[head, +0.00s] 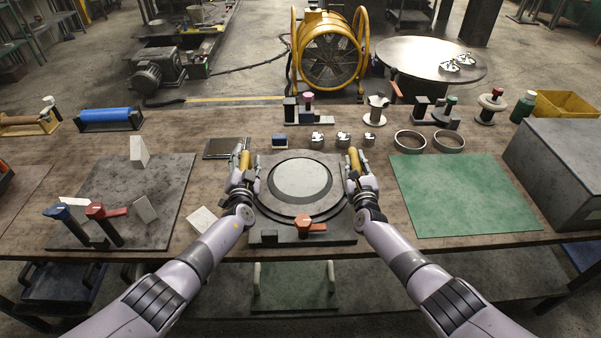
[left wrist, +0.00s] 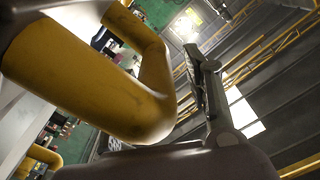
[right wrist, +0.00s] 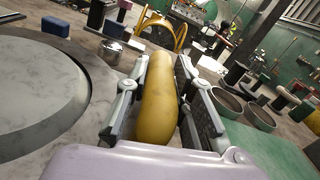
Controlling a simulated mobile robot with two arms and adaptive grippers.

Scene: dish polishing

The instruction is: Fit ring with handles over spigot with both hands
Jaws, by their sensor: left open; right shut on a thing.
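A wide round grey ring (head: 300,204) lies over the plate at the table's centre, with a lighter round face (head: 301,179) inside it that I take for the spigot top. I cannot tell how the two sit in height. A yellow handle (head: 244,160) stands at the left and another yellow handle (head: 354,160) at the right. My left gripper (head: 242,175) is open at the left handle, which looms close in the left wrist view (left wrist: 95,80). My right gripper (head: 358,178) is shut on the right handle, seen between its fingers in the right wrist view (right wrist: 158,100).
A red-handled clamp (head: 311,225) stands at the plate's front edge. Several small metal cups (head: 343,139) and a blue block (head: 279,141) stand behind the plate. A green mat (head: 455,194) to the right is clear. Two metal rings (head: 410,141) lie behind it.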

